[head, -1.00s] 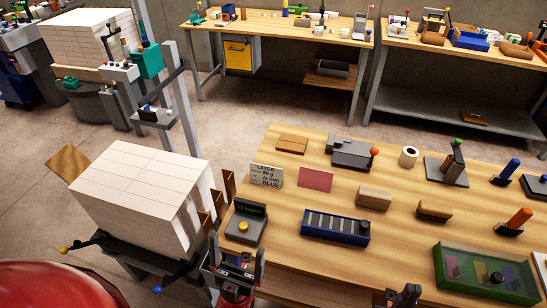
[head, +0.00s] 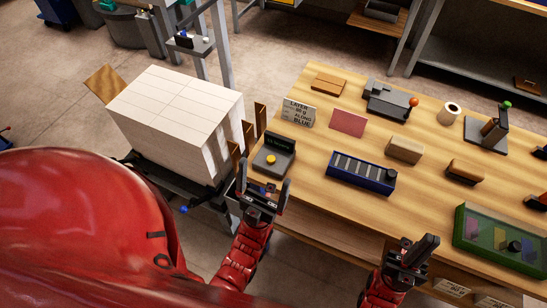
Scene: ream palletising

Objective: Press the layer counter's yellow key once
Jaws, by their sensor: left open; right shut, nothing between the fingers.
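The layer counter (head: 273,155) is a dark grey box with a small display at its back edge, on the left end of the wooden table. Its round yellow key (head: 270,160) shows on top and is uncovered. My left gripper (head: 263,188) is open, just in front of the counter at the table's left front edge, with its fingers pointing up in the picture; I cannot tell whether it touches the counter. My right gripper (head: 418,246) is shut and empty near the table's front edge, well right of the counter.
A tall stack of white reams (head: 180,110) stands left of the table, with brown upright boards between. A lettered sign (head: 298,112), a pink card (head: 348,122) and a blue slotted tray (head: 360,172) surround the counter. A green-framed case (head: 500,240) lies at right.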

